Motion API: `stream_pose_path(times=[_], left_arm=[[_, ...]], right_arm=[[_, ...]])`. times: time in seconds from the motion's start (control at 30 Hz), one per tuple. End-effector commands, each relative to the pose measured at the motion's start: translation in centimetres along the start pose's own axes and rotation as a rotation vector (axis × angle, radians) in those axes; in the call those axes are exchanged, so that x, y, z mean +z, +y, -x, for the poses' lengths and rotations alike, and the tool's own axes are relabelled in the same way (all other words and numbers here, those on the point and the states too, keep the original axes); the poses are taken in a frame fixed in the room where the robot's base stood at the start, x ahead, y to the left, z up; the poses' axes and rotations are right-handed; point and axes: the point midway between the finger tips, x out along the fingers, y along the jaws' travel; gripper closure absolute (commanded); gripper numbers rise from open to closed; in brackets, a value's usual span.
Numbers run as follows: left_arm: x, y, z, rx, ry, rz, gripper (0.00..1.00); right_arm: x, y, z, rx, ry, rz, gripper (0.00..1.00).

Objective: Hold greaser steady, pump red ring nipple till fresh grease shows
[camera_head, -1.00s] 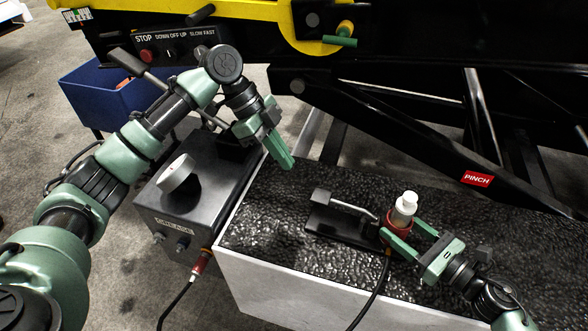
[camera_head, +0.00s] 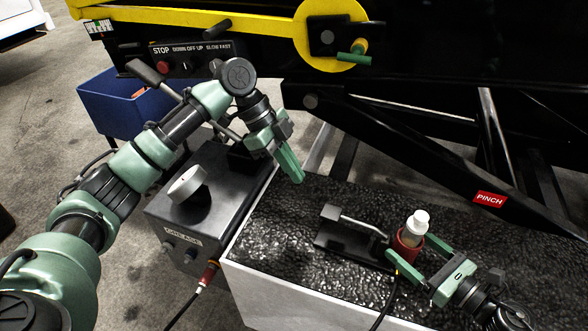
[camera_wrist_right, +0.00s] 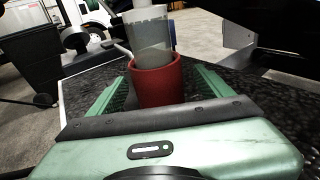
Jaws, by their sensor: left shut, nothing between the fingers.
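A black lever device (camera_head: 345,240) with a grey handle lies on the dark textured top of the white block. At its right end a red cup (camera_head: 408,245) holds a translucent, white-capped cylinder (camera_head: 417,224) upright. The cup also shows in the right wrist view (camera_wrist_right: 158,82). My right gripper (camera_head: 415,255) has its fingers on either side of the cup, open, with a gap on the right in the wrist view. My left gripper (camera_head: 295,176) is shut and empty above the block, behind the lever. I cannot tell which part is the red ring nipple.
A dark grease box (camera_head: 190,225) with a round grey cap and a lever stands left of the block. Its hose has a red collar (camera_head: 208,274). A black loader frame with a PINCH label (camera_head: 489,199) slopes behind. A blue bin (camera_head: 120,105) stands at left.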

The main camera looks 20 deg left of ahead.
Motion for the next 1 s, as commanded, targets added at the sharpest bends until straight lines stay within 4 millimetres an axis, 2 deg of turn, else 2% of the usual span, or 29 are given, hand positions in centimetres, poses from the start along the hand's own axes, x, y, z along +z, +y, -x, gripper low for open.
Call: stream_pose_path(times=[0.13,0.23,0.5,0.7,0.83,1.0], left_arm=[[0.0,0.0,0.0,0.0,0.0,0.0,1.0],[0.0,0.0,0.0,0.0,0.0,0.0,1.0],[0.0,0.0,0.0,0.0,0.0,0.0,1.0],[0.0,0.0,0.0,0.0,0.0,0.0,1.0],[0.0,0.0,0.0,0.0,0.0,0.0,1.0],[0.0,0.0,0.0,0.0,0.0,0.0,1.0]], right_arm=[[-0.1,0.0,0.5,0.0,0.002,-0.001,0.2],[-0.2,0.0,1.9,0.0,0.003,-0.003,0.2],[-0.2,0.0,7.6,-0.001,0.004,-0.003,0.2],[-0.2,0.0,10.8,-0.001,0.003,-0.002,0.2],[-0.1,0.0,11.7,0.001,0.001,-0.002,0.2],[0.0,0.0,12.0,0.001,0.0,0.0,0.2]])
